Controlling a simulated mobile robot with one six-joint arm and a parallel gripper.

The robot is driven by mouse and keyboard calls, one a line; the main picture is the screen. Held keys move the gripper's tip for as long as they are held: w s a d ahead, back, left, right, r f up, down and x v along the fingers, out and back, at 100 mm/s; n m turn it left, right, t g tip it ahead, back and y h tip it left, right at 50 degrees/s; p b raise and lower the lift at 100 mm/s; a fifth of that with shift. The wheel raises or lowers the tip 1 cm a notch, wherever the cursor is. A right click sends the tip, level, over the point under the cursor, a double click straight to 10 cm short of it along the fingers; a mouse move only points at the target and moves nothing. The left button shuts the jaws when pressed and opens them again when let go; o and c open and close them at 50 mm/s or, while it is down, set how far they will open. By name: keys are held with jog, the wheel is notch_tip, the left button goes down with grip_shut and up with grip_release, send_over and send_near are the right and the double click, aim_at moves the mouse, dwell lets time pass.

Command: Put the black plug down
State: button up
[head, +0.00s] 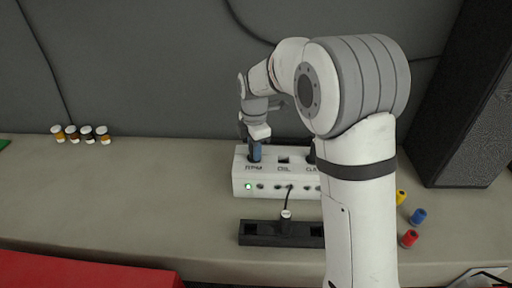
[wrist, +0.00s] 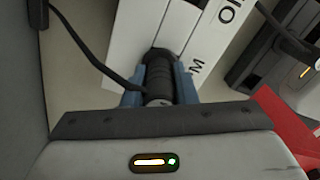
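The black plug (wrist: 159,78) stands between the blue fingers of my gripper (wrist: 160,88) in the wrist view, and the fingers close on its sides. Its far end meets a dark socket in the white box (wrist: 133,42); how deep it sits is hidden. A black cable runs off from it to the upper left. In the head view my gripper (head: 255,151) points down at the RPM socket of the white box (head: 240,176), and the plug is mostly hidden by the fingers. A green light (head: 248,187) glows below the RPM label.
Another dark plug (head: 311,151) stands at the right socket, partly behind my arm; the OIL socket (head: 284,160) looks empty. A black holder (head: 262,240) with a white-ended cable (head: 286,214) lies in front. Small jars (head: 73,134) stand left. Coloured caps (head: 409,238) lie right.

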jog(key=o, duration=0.4)
jog(key=shift+r+p, duration=0.35)
jog(key=shift+r, duration=0.2)
notch_tip(320, 180, up, 12)
jog(key=shift+f+b, duration=0.15)
jog(key=shift+b, duration=0.35)
jog(key=s+d+m+t, duration=0.2)
jog(key=s+d+m, duration=0.95)
jog(key=s, duration=0.25)
jog(key=s+d+f+m, duration=0.1)
jog(key=s+f+m, duration=0.1)
jog(key=s+m, duration=0.1)
jog(key=s+d+f+m, duration=0.1)
jog(key=s+d+m, duration=0.1)
jog(key=s+m, duration=0.2)
jog(key=s+d+f+m+t, duration=0.1)
jog(key=s+d+f+m, duration=0.1)
jog(key=s+m, duration=0.2)
jog(key=shift+s+d+f+m, duration=0.15)
jog(key=shift+s+f+m, duration=0.15)
jog(key=shift+s, duration=0.4)
